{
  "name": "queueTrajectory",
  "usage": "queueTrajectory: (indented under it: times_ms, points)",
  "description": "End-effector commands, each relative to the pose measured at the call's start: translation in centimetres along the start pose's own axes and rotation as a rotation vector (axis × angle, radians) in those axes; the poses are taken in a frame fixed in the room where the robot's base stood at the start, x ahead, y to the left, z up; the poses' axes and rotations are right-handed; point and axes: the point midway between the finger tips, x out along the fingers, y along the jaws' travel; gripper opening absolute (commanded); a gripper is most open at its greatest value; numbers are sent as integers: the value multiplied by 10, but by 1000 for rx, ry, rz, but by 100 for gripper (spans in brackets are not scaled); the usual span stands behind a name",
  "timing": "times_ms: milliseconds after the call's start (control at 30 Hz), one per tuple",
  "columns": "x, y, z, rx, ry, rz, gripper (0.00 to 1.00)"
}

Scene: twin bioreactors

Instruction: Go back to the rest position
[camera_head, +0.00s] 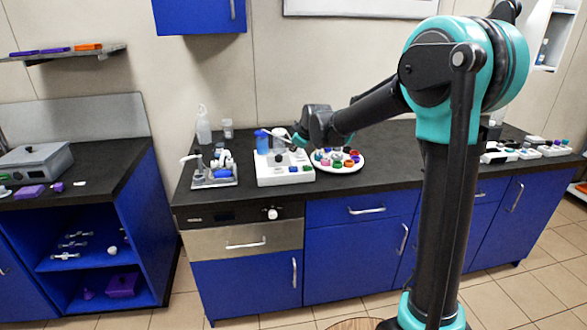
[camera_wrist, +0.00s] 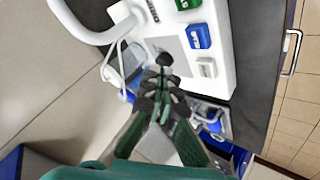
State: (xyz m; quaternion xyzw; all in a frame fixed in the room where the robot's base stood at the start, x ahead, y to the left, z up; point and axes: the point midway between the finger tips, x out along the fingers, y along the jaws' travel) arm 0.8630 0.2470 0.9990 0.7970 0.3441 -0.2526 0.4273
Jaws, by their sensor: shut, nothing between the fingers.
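My gripper (camera_wrist: 163,78) is shut and empty in the wrist view, its dark fingers together. It is over the bench, in front of a white device with a grey panel and a blue and a green button (camera_wrist: 200,36). In the head view my gripper (camera_head: 297,139) is small and partly hidden by my wrist, beside the vessels of the white bioreactor unit (camera_head: 285,181). The unit carries a blue-topped vessel (camera_head: 262,142) and a clear vessel. My arm reaches from the right across the bench.
A round white tray (camera_head: 351,168) of coloured caps stands right of the unit. A grey tray (camera_head: 215,183) with tools and a white bottle (camera_head: 203,126) stand left. More white devices (camera_head: 497,157) sit at the far right. The floor (camera_head: 530,270) at right is clear.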

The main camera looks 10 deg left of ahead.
Motion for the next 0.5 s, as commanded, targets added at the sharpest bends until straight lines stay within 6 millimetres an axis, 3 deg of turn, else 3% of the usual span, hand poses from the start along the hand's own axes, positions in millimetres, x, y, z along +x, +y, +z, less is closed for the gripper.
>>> queueTrajectory:
  times_ms: [67,167,333,500]
  points:
    - [-2,-1,4,9,-4,0,0]
    - [-14,-5,26,61,-29,-4,0]
    - [-59,-32,108,275,-125,-10,0]
    - [-112,-83,202,547,-245,-1,0]
